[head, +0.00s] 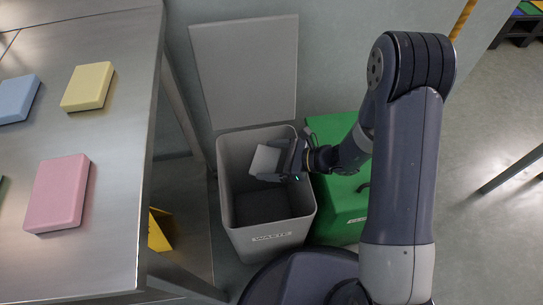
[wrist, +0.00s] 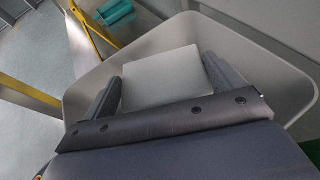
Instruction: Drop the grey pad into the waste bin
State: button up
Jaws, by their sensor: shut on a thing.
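The grey pad (head: 265,160) is held in my gripper (head: 280,162) over the open mouth of the grey waste bin (head: 268,241). In the wrist view the pad (wrist: 160,78) lies between the two fingers of my gripper (wrist: 162,88), which is shut on it. The bin's rim and walls (wrist: 265,75) surround the pad in that view. The bin's lid (head: 246,70) stands open at the back. A dark surface shows at the bottom of the bin. The exact height of the pad relative to the rim is hard to tell.
A steel table (head: 120,160) at the left holds a blue pad (head: 17,98), a yellow pad (head: 88,86) and a pink pad (head: 57,194). A green bin (head: 338,205) stands right of the waste bin. Something yellow (head: 159,230) sits under the table.

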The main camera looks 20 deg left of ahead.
notch_tip(320, 180, down, 2)
jog(key=shift+f+b, duration=0.25)
jog(key=shift+b, duration=0.25)
jog(key=o, duration=0.8)
jog(key=shift+c, duration=0.2)
jog(key=shift+r, duration=0.1)
jog(key=p+v, duration=0.2)
jog(key=v, duration=0.8)
jog(key=shift+d, duration=0.4)
